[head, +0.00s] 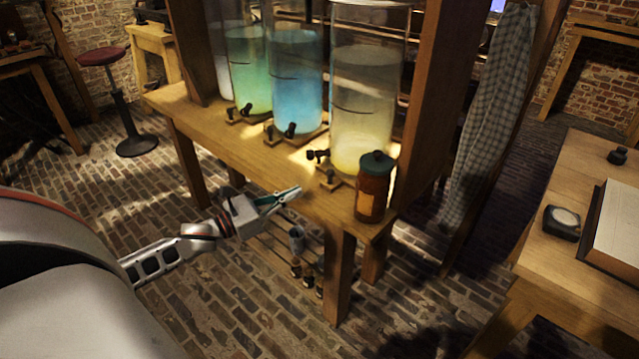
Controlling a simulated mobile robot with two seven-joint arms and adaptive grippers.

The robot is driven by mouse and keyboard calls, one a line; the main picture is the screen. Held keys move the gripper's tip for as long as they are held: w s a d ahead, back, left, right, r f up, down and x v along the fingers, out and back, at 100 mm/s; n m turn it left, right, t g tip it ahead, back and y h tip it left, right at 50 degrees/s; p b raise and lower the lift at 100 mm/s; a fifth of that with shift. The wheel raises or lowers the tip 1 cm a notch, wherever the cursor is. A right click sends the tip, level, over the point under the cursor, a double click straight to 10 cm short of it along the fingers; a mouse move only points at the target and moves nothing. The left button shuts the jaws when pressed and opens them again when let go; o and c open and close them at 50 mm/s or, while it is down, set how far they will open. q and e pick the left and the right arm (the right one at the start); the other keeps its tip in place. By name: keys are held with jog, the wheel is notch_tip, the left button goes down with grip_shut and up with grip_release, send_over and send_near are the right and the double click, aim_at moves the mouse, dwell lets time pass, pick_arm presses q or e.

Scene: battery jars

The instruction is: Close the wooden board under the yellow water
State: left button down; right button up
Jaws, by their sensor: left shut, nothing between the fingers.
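A tall glass jar of yellow water (362,108) stands at the right end of a wooden table (308,192). A small wooden board (328,178) shows under the jar's front, by a dark tap (318,156). The brown bottle hides part of the jar's base. I cannot tell how far the board sticks out. My left gripper (294,193) is shut and empty at the table's front edge, below and left of the board. I cannot tell whether it touches the edge. My right gripper is not in view.
A brown bottle with a dark lid (373,190) stands at the table's right corner. Jars of blue (296,85) and green water (249,75) stand left of the yellow one. A cup (296,238) is below the table. Another table (560,185) is at right.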

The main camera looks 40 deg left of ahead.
aim_at(323, 185)
pick_arm(q)
jog(key=shift+b+x, duration=0.4)
jog(key=shift+x, duration=3.6)
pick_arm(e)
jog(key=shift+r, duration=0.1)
pick_arm(q)
jog(key=shift+w+d+f, duration=0.1)
jog(key=shift+w+f, duration=0.1)
jog(key=shift+w, duration=0.15)
jog(key=shift+w+b, duration=0.35)
jog(key=shift+b, duration=0.1)
jog(key=shift+w, duration=0.55)
jog(key=shift+r, duration=0.1)
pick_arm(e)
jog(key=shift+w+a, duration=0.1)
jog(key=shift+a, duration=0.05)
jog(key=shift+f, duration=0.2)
